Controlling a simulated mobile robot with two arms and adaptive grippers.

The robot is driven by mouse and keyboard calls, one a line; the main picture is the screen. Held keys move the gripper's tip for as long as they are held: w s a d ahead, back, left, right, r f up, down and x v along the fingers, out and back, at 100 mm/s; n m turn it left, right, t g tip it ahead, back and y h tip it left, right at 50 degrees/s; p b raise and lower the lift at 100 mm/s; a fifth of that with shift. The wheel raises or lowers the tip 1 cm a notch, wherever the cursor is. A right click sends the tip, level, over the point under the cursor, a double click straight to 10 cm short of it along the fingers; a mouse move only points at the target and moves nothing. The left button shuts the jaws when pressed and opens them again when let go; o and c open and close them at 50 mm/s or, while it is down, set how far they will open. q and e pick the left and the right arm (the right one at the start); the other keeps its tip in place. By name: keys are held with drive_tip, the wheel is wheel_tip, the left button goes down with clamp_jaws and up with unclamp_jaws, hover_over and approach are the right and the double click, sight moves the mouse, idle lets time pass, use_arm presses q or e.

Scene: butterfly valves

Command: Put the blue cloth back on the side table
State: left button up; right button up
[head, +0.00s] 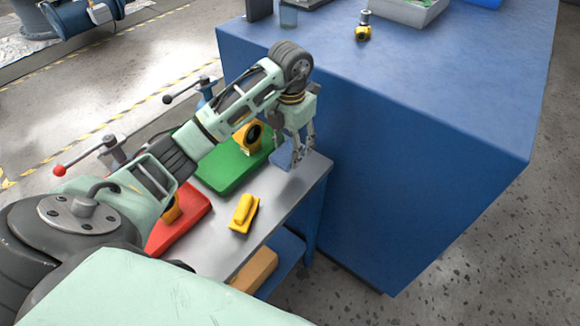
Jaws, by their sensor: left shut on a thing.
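My left gripper (299,153) points down over the far right corner of the side table (290,195), which has a grey metal top and a blue frame. It is shut on the blue cloth (283,157), which shows as a small blue patch at the fingers, beside the green block. The fingers partly hide the cloth. I cannot tell whether the cloth touches the tabletop or hangs just above it. My right gripper is not in view.
A green block (225,170) with a yellow valve, a red block (182,220) and a yellow object (243,213) sit on the side table. A large blue cabinet (420,180) stands close on the right. The tabletop's front right is clear.

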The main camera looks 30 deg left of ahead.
sight(290, 150)
use_arm(q)
wheel_tip(290, 150, down, 3)
drive_tip(key=shift+f, duration=0.2)
wheel_tip(290, 150, down, 3)
drive_tip(key=shift+p, duration=0.6)
drive_tip(key=shift+f, duration=0.3)
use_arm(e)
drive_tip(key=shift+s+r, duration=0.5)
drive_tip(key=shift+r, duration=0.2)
use_arm(q)
drive_tip(key=shift+f, duration=0.1)
drive_tip(key=shift+f, duration=0.15)
drive_tip(key=o, duration=1)
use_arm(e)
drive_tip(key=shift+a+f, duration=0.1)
